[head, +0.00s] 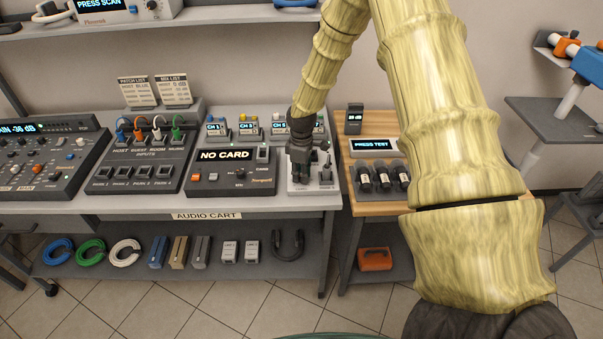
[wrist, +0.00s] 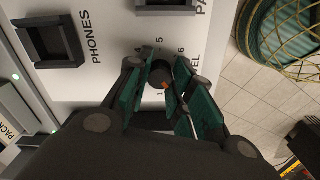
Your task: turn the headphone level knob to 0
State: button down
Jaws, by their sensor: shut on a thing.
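The number the mark points at is unclear. My gripper (wrist: 158,88) is shut on the knob, with teal finger pads on both sides of it. In the head view my gripper (head: 300,172) points down over the white panel (head: 299,190), and its fingers hide the knob.
A dark square switch (wrist: 50,40) labelled PHONES sits beside the knob. The NO CARD unit (head: 232,178) stands left of my gripper. Bottles (head: 384,180) stand on the wooden table to the right. A small lever (head: 326,172) rises close by my gripper.

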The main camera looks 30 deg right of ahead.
jog(key=shift+w+r+n, duration=0.15)
jog(key=shift+n, duration=0.45)
jog(key=c, duration=1.2)
grip_release()
notch_tip(320, 180, up, 12)
